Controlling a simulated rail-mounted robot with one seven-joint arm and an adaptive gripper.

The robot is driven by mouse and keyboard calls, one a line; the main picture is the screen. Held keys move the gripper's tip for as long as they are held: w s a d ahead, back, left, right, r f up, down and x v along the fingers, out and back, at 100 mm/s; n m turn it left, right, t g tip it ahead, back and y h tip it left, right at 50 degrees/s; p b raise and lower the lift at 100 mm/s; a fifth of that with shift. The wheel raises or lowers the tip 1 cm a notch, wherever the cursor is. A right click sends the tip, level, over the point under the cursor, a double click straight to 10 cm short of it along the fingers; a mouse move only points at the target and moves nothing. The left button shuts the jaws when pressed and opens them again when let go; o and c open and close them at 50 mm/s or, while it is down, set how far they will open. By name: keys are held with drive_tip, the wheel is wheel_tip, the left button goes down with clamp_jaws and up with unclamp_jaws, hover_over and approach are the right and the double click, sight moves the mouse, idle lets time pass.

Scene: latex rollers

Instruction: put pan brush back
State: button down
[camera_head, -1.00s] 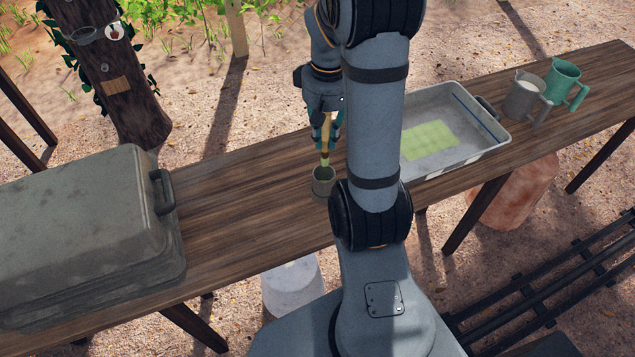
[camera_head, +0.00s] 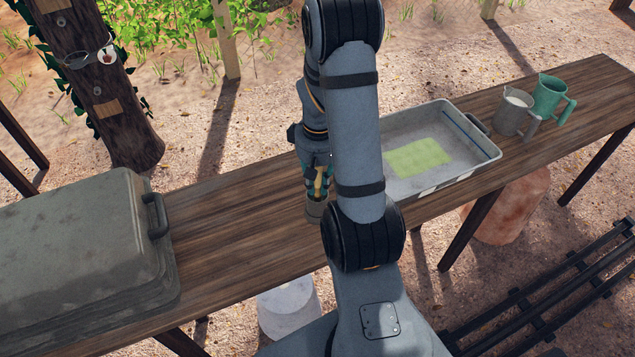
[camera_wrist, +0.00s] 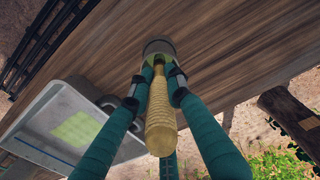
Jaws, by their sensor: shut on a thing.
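The pan brush has a ribbed yellow handle (camera_wrist: 161,120), and its handle also shows in the head view (camera_head: 319,183). My gripper (camera_head: 318,186) is shut on the handle with its teal fingers, which also show in the wrist view (camera_wrist: 160,80). The bristles are hidden inside the cup or behind the fingers.
The wooden table (camera_head: 240,220) has bare wood left of the cup. A large grey case (camera_head: 80,250) stands at the left. A grey tray (camera_head: 455,165) with a green patch lies to the right. A grey mug (camera_head: 514,115) and a green mug (camera_head: 549,98) stand further right.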

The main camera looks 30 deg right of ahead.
drive_tip(key=shift+f, duration=0.25)
drive_tip(key=c, duration=1.6)
unclamp_jaws()
drive_tip(key=shift+r, duration=0.1)
drive_tip(key=shift+c, duration=0.2)
wheel_tip(320, 180, up, 12)
drive_tip(key=shift+r+p, duration=0.2)
drive_tip(key=shift+p, duration=0.25)
